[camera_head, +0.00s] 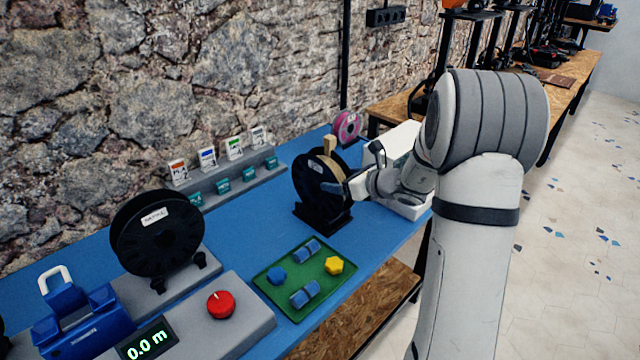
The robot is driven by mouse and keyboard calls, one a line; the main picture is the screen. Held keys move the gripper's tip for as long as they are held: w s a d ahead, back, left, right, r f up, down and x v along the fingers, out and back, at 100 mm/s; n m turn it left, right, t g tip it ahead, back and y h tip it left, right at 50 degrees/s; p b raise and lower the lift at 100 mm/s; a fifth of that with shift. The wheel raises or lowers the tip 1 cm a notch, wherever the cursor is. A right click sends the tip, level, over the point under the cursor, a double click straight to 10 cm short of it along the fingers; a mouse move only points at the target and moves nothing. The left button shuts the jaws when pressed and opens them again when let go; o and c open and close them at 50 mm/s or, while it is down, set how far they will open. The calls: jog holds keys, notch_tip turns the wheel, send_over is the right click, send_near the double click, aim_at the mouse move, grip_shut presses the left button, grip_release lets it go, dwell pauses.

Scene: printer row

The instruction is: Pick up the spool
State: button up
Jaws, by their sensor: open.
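A black spool with tan filament (318,186) stands upright on a small black stand (322,219) in the middle of the blue table. My gripper (338,187) is at this spool's right side, its jaws open, and it overlaps the spool in this view. I cannot tell whether it touches the spool. Another large black spool with a white label (158,240) stands upright on a grey machine at the left. A pink spool (348,127) stands farther back near the wall. My wrist and arm hide part of the table's right side.
A green tray (262,278) with blue and yellow pieces lies in front of the middle spool. A red knob (220,304) and a display (147,345) reading 0.0 m sit at the front left. A grey rack (236,181) runs along the stone wall.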

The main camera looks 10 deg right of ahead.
jog(key=x, duration=0.4)
jog(key=shift+c, duration=0.3)
jog(key=shift+r, duration=0.1)
grip_shut()
dwell(0.4)
